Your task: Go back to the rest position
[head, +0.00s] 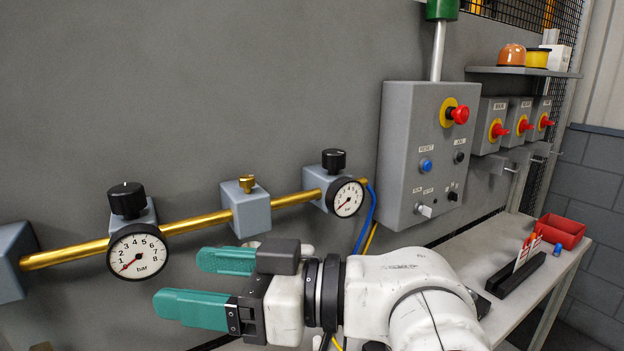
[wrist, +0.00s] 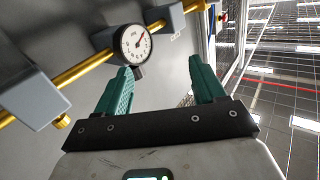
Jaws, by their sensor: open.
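My gripper (head: 208,284) has two green fingers and is in the lower middle of the head view, pointing left. It is open, and nothing is between its fingers. In the head view it appears below the brass pipe (head: 80,254) and its gauges, in front of the grey wall. In the wrist view the two fingers of my gripper (wrist: 161,87) stand apart, with a pressure gauge (wrist: 135,42) beyond the left fingertip. I cannot tell from the picture whether that fingertip touches anything.
A left gauge (head: 137,252) and a right gauge (head: 345,197) sit on the pipe with black knobs. A grey control box (head: 428,155) with buttons hangs right of them. A bench (head: 535,275) with a red bin (head: 562,231) stands at the right. Blank wall lies above the pipe.

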